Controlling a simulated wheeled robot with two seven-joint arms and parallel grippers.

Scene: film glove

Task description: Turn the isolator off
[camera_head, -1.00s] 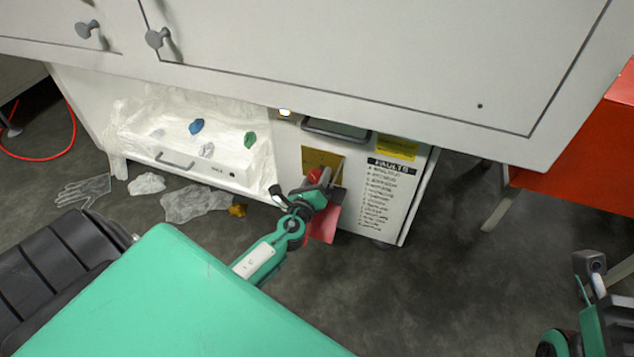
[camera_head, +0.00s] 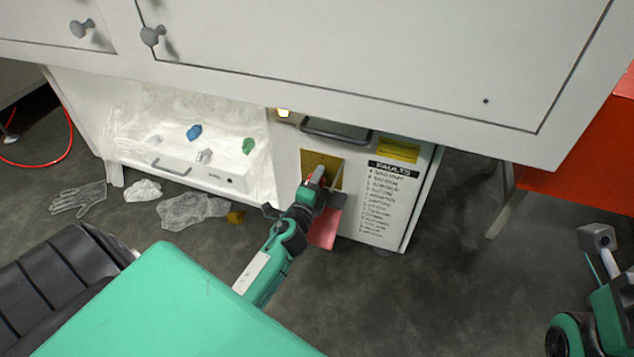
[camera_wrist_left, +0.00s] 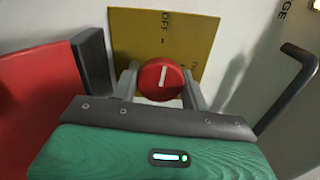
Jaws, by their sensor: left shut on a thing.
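The isolator is a round red knob (camera_wrist_left: 160,80) with a white line, on a yellow plate (camera_wrist_left: 190,38) marked OFF at the top. In the left wrist view the line points up towards OFF, leaning slightly right. My left gripper (camera_head: 318,178) reaches the yellow plate (camera_head: 335,163) on the cabinet front in the head view. Its fingers stand on both sides of the knob and are shut on it. The gripper mostly hides the knob in the head view. My right gripper (camera_head: 598,238) shows partly at the right edge; its jaws are unclear.
A red panel (camera_head: 323,230) hangs just below the plate, close to my left gripper. A black handle (camera_wrist_left: 290,90) stands out at the right. Clear film covers the drawer (camera_head: 180,175) at left. A glove (camera_head: 78,199) and crumpled film (camera_head: 192,210) lie on the floor.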

